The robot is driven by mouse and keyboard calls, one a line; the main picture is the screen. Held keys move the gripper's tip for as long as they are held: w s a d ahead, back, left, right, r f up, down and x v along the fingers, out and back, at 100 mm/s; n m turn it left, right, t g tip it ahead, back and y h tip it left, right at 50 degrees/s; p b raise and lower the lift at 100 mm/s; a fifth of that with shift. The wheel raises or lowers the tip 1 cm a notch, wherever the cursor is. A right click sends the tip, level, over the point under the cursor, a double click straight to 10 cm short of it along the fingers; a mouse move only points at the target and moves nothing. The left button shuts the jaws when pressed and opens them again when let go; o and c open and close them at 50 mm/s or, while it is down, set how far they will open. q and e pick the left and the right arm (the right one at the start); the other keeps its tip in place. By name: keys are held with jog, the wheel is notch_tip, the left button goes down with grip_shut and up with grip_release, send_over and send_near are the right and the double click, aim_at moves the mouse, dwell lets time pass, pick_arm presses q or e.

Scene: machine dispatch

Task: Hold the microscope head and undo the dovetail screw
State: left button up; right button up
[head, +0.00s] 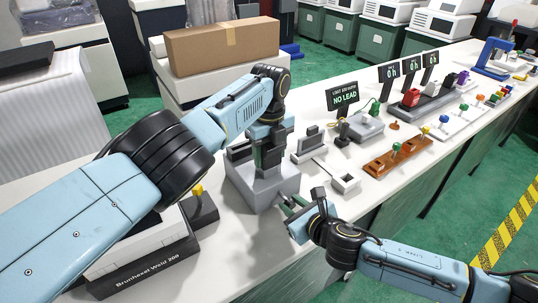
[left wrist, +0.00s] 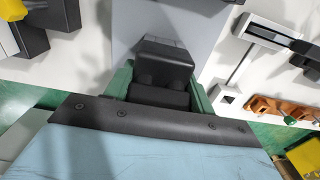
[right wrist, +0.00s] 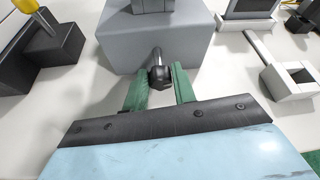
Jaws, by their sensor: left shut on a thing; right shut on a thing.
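The microscope head is a black block (left wrist: 165,58) in the left wrist view, above a grey base (head: 262,190). My left gripper (head: 268,155) comes down on it from above, its green fingers on both sides, shut on it; in the head view the gripper mostly hides it. The dovetail screw (right wrist: 160,76) is a dark knob on a short metal shaft, sticking out of the front of the grey base in the right wrist view. My right gripper (head: 288,206) is in front of the base, shut on the knob, its green fingers on either side.
A black block with a yellow knob (head: 199,200) stands left of the base. To the right are a small open white-grey box (head: 345,184), a NO LEAD sign (head: 344,97) and an orange rack (head: 397,155). A cardboard box (head: 222,45) is behind. The front table edge is close.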

jog(key=shift+s+a+f+n+t+h, duration=0.15)
jog(key=shift+n+t+h, duration=0.35)
jog(key=shift+n, duration=0.5)
jog(key=shift+n+h, duration=0.3)
jog(key=shift+n, duration=0.3)
jog(key=shift+n+t+h, duration=0.3)
jog(key=shift+n+t, duration=0.4)
jog(key=o, duration=1)
jog(key=shift+c, duration=0.2)
jog(key=shift+s+d, duration=0.6)
jog(key=shift+s, duration=0.25)
jog(key=shift+s+d, duration=0.55)
jog(key=shift+s, duration=0.25)
